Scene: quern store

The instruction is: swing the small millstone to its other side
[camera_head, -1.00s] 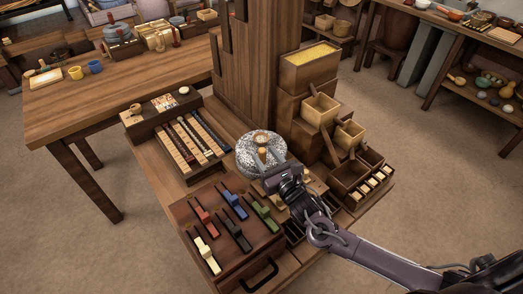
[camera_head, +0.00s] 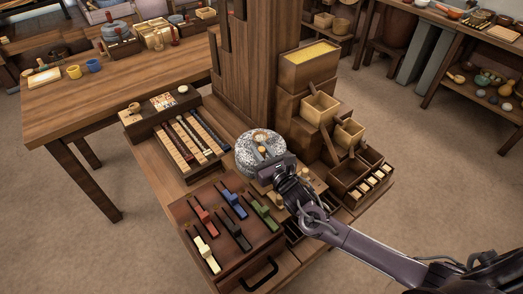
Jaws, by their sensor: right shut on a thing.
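The small millstone (camera_head: 245,158) is a round, speckled grey stone at the middle of the bench, in front of the wooden post. A pale patch lies on its top, and a light wooden peg (camera_head: 262,149) stands near its front right. My right gripper (camera_head: 267,159) comes in from the lower right and sits over the stone's front right edge. Its fingers are shut around the peg, though the gripper body hides part of the contact. The part of the stone under the gripper is hidden. My left gripper is not in view.
A sloped box with coloured sliders (camera_head: 212,259) stands in front. A rack of striped bars (camera_head: 194,142) lies to the left. Stepped wooden bins (camera_head: 310,67) and a compartment tray (camera_head: 352,172) crowd the right. My right forearm crosses above the bench's right front.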

